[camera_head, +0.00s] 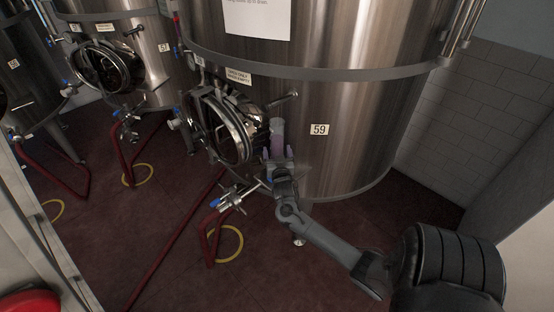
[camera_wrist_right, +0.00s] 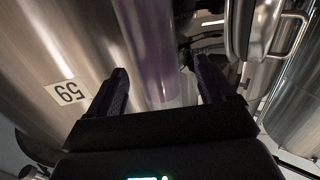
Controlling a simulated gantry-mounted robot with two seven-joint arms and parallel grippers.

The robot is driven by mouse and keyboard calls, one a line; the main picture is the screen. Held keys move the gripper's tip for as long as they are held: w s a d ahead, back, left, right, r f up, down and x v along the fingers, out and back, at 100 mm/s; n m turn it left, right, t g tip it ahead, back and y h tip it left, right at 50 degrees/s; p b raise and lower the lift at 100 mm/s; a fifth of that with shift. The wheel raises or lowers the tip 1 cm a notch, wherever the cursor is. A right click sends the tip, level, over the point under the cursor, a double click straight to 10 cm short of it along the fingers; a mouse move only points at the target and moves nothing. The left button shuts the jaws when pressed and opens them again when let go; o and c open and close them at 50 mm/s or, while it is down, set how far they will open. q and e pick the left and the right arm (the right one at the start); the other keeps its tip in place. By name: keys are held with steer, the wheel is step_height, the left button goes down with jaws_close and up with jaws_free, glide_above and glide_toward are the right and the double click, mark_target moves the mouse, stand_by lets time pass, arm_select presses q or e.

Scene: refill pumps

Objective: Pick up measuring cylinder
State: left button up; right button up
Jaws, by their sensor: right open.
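The measuring cylinder (camera_head: 277,130) is a clear tube with purple contents, upright in front of the steel tank numbered 59. My right gripper (camera_head: 278,153) is at its lower part, with a finger to either side in the head view. In the right wrist view the purple cylinder (camera_wrist_right: 153,50) stands between the two dark purple fingers of my right gripper (camera_wrist_right: 163,88). The fingers are open, with a gap beside the cylinder. The cylinder's lower end is hidden behind the gripper in the head view. My left gripper is not in view.
The tank (camera_head: 360,100) stands close behind the cylinder. Its open round hatch (camera_head: 232,128) is just left of my right gripper.

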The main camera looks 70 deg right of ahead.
steer(key=shift+f+x, duration=0.2)
steer(key=shift+x, duration=2.5)
steer(key=shift+s, duration=0.2)
jaws_close()
steer(key=shift+r, duration=0.1)
